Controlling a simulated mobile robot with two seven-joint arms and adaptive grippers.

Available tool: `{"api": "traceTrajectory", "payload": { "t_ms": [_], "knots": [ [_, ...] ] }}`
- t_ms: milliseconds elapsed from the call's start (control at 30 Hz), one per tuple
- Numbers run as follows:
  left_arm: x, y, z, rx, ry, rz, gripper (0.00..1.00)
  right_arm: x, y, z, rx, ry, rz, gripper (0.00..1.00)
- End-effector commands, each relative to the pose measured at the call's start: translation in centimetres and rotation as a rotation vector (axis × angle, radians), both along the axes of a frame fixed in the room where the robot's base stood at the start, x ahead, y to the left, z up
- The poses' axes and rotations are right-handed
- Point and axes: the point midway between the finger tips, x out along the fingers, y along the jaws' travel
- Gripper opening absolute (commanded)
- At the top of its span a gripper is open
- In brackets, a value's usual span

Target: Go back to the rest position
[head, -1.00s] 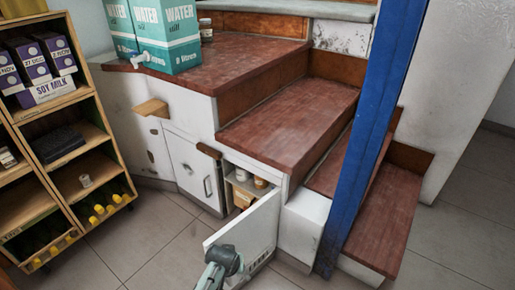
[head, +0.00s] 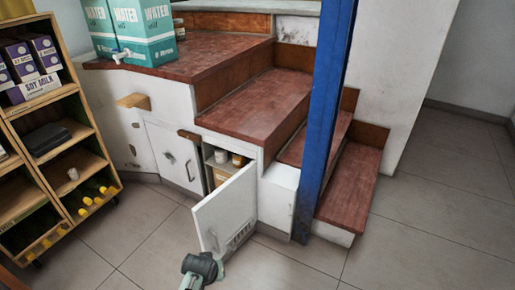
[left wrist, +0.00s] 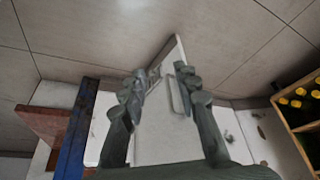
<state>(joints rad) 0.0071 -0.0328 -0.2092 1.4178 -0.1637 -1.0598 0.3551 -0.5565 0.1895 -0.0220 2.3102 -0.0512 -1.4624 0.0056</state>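The white cabinet door (head: 226,212) under the stairs stands open, swung out from the low cupboard. My left gripper (head: 212,270) is at the bottom of the head view, just in front of the door's free edge. In the left wrist view, the two fingers of my left gripper (left wrist: 159,73) are spread apart. The door (left wrist: 158,135) shows between and beyond them, with its handle (left wrist: 178,98) near the right finger. I cannot tell whether a finger touches the door. My right gripper is not in view.
The open cupboard holds jars (head: 238,160). A wooden shelf rack (head: 75,140) with cartons and bottles stands at left. Water boxes (head: 130,30) sit on the red-brown landing. A blue post (head: 325,120) rises beside the steps (head: 350,185). Tiled floor (head: 430,225) at right is clear.

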Motion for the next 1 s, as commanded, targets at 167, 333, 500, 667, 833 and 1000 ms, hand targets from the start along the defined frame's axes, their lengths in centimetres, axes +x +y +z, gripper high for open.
{"api": "traceTrajectory", "payload": {
  "t_ms": [167, 333, 500, 667, 833, 1000],
  "knots": [
    [-4.4, 4.2, 1.9, 0.039, 0.026, -0.010, 0.31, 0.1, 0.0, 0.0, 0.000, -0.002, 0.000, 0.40],
    [-8.5, 7.5, 4.5, 0.079, 0.048, -0.038, 0.31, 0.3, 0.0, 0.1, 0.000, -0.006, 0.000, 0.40],
    [-12.4, 10.1, 7.5, 0.118, 0.069, -0.077, 0.31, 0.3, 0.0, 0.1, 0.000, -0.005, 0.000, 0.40],
    [-15.4, 11.8, 10.3, 0.151, 0.085, -0.118, 0.31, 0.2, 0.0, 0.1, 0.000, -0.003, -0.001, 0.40],
    [-17.8, 12.8, 12.7, 0.178, 0.098, -0.155, 0.31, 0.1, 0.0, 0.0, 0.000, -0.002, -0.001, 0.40],
    [-19.7, 13.5, 14.7, 0.200, 0.107, -0.189, 0.31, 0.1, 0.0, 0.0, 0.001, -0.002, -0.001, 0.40]
  ]
}}
